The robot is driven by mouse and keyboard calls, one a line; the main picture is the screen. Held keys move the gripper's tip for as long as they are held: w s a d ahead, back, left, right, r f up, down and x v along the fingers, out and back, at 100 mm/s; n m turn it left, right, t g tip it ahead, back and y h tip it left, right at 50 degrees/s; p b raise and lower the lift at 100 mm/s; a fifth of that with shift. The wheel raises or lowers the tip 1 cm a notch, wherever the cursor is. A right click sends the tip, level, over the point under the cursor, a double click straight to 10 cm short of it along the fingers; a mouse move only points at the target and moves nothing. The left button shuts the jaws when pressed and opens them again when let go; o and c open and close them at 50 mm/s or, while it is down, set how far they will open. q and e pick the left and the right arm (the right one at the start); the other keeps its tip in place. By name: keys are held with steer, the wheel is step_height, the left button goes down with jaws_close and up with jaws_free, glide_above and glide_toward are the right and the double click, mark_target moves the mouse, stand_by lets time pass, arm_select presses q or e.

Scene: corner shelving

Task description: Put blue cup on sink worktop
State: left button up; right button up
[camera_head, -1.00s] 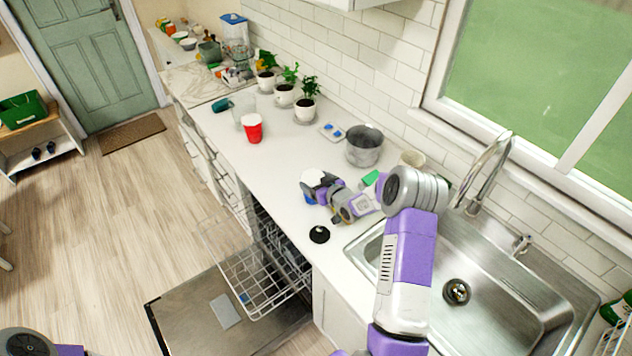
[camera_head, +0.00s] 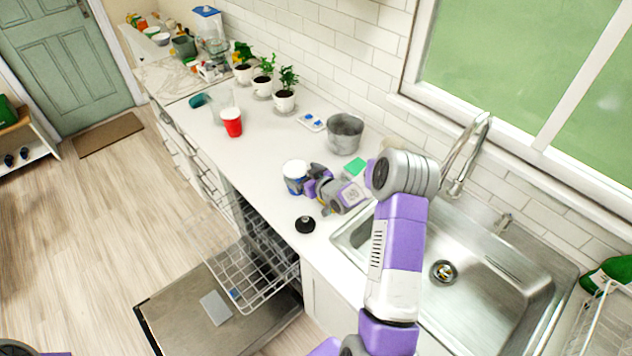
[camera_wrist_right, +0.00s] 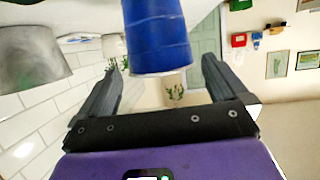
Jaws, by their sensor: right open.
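The blue cup (camera_head: 295,184) has a pale top and stands upright on the white worktop (camera_head: 262,163), left of the sink (camera_head: 350,236). My right gripper (camera_head: 311,186) is open just right of the cup, low over the worktop. In the right wrist view, which is upside down, the blue cup (camera_wrist_right: 158,38) lies ahead of and between the spread fingers of the right gripper (camera_wrist_right: 161,64), with gaps on both sides. My left gripper is out of view.
A black round object (camera_head: 305,224) lies near the worktop's front edge. A green sponge (camera_head: 354,167) and a metal pot (camera_head: 345,133) are behind my right gripper. A red cup (camera_head: 232,122) and potted plants (camera_head: 284,99) stand farther left. The dishwasher (camera_head: 225,310) is open below.

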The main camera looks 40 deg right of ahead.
steer(key=v, duration=0.9)
steer(key=shift+s+r, duration=0.1)
steer(key=shift+r, duration=0.05)
